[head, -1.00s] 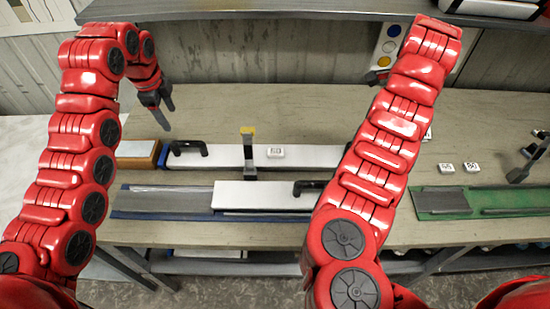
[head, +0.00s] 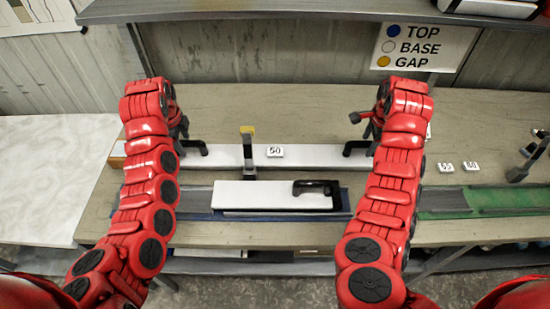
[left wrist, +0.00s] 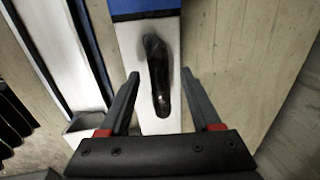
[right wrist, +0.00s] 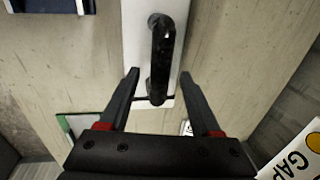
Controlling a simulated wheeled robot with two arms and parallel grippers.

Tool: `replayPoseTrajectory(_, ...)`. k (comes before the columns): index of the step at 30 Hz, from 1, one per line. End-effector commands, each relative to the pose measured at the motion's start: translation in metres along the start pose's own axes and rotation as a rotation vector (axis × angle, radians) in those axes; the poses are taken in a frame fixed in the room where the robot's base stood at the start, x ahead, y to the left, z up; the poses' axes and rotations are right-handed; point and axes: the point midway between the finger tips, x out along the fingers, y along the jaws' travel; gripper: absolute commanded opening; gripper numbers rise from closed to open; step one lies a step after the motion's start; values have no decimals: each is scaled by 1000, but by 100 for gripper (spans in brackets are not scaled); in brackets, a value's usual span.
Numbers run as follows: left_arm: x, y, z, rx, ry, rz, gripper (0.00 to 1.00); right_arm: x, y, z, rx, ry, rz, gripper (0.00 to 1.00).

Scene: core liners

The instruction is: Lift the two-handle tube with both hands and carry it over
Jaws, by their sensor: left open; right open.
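The two-handle tube (head: 235,157) is a long white bar lying along the back of the bench, with a black handle near each end. My left gripper (head: 180,130) is at its left handle (head: 195,147). In the left wrist view the open fingers (left wrist: 160,78) point at that handle (left wrist: 157,80), which shows between them. My right gripper (head: 369,128) is at the right handle (head: 358,148). In the right wrist view the open fingers (right wrist: 160,76) have the handle (right wrist: 161,60) between them. Whether the fingers touch the handles, I cannot tell.
A shorter white piece (head: 260,197) with one black handle lies on a blue-edged tray (head: 197,200) in front. A green tray (head: 459,200) and number tags (head: 458,167) lie to the right. A sign (head: 424,47) hangs behind.

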Motion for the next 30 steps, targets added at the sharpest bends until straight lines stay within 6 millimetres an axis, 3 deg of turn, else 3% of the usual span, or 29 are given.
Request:
replayPoseTrajectory(6,13,0,0,-1,1,-3,64,13,0,0,0,1,-2,64)
replayPoseTrajectory(15,14,0,0,-1,2,-2,63,14,0,0,0,1,-2,63)
replayPoseTrajectory(25,14,0,0,-1,2,-2,3,14,0,0,0,1,-2,3)
replayPoseTrajectory(30,14,0,-1,-1,2,-3,0,14,0,0,0,1,-2,0)
